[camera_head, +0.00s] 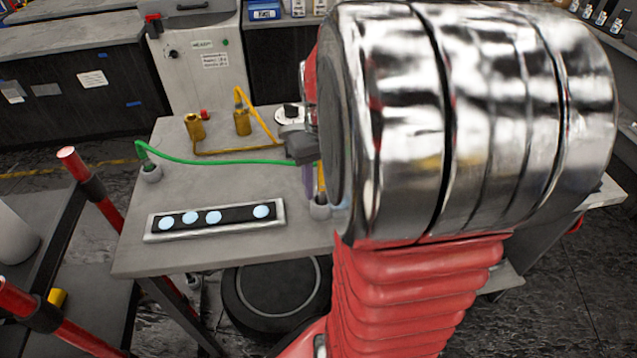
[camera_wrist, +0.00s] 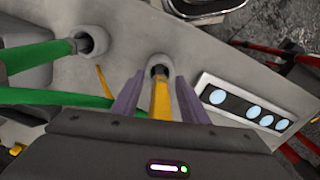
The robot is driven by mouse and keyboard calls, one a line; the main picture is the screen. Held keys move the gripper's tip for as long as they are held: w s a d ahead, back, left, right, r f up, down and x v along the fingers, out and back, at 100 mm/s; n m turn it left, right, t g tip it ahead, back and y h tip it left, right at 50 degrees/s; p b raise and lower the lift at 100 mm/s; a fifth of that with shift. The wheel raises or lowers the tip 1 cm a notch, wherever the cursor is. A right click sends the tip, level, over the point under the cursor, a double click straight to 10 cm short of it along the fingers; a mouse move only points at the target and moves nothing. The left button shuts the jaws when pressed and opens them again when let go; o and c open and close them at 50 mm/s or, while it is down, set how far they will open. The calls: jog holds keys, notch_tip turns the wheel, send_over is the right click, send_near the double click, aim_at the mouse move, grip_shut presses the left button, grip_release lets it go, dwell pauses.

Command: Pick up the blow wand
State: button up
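My gripper (camera_wrist: 161,100) points down at the grey table (camera_head: 210,258). In the wrist view its two purple fingers are open, one on each side of a yellow rod (camera_wrist: 161,103), with a gap on both sides. The rod stands in a round grey holder (camera_wrist: 150,72); in the head view this holder (camera_head: 320,209) is beside my gripper, largely behind my arm. A green tool (camera_wrist: 35,57) runs into another grey holder (camera_wrist: 97,36) in the wrist view. No label shows which is the blow wand; the yellow rod is the one between my fingers.
A panel with several light discs (camera_head: 215,219) lies near the table's front edge. A green hose (camera_head: 215,162) crosses the table, with brass fittings (camera_head: 242,122) and a yellow hose behind it. Red posts (camera_head: 95,190) stand at the left.

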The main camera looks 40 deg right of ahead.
jog(key=shift+c, duration=0.6)
grip_shut()
